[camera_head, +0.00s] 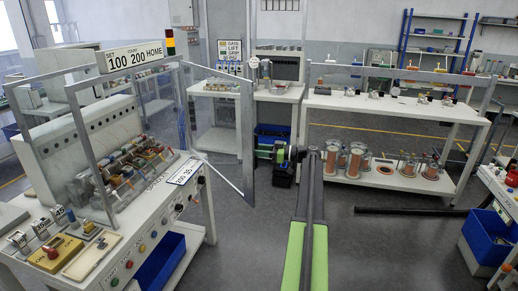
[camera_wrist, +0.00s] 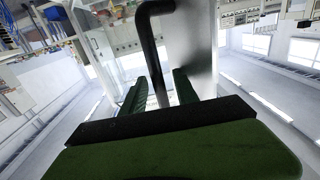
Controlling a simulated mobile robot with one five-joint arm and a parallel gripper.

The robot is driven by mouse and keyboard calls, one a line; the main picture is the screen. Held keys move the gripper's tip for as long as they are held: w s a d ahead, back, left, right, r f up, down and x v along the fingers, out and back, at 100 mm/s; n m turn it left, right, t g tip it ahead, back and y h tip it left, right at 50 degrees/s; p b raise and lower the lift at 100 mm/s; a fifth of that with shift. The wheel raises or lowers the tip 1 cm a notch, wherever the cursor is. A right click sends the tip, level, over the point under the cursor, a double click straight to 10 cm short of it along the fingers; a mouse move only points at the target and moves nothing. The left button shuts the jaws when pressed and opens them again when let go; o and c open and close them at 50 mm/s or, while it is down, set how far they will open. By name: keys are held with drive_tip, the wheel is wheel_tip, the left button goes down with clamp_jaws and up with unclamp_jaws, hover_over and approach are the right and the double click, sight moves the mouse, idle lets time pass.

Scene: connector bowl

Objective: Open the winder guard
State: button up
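The winder (camera_head: 120,165) stands at the left under a sign reading 100, 200, HOME. Its guard has clear panes in grey metal frames. One framed pane (camera_head: 247,135) stands swung out to the right, away from the machine's front, leaving a gap by the bobbins. My gripper (camera_head: 266,152), green and black, is just right of that pane's free edge. In the wrist view, a black bar handle (camera_wrist: 147,45) reaches down between the two green fingers of my gripper (camera_wrist: 164,82). The fingers stand apart, with space beside the bar. I cannot tell whether either touches it.
A yellow box (camera_head: 55,252) and several dials sit on the winder's bench front. A blue bin (camera_head: 160,262) is below. A white bench (camera_head: 390,105) with glass jars on its lower shelf stands behind right. A dark rod (camera_head: 410,211) lies on the floor; much floor is clear.

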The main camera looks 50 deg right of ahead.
drive_tip(key=v, duration=1.7)
drive_tip(key=shift+s+d, duration=0.2)
drive_tip(key=shift+f, duration=0.1)
drive_tip(key=shift+c, duration=0.2)
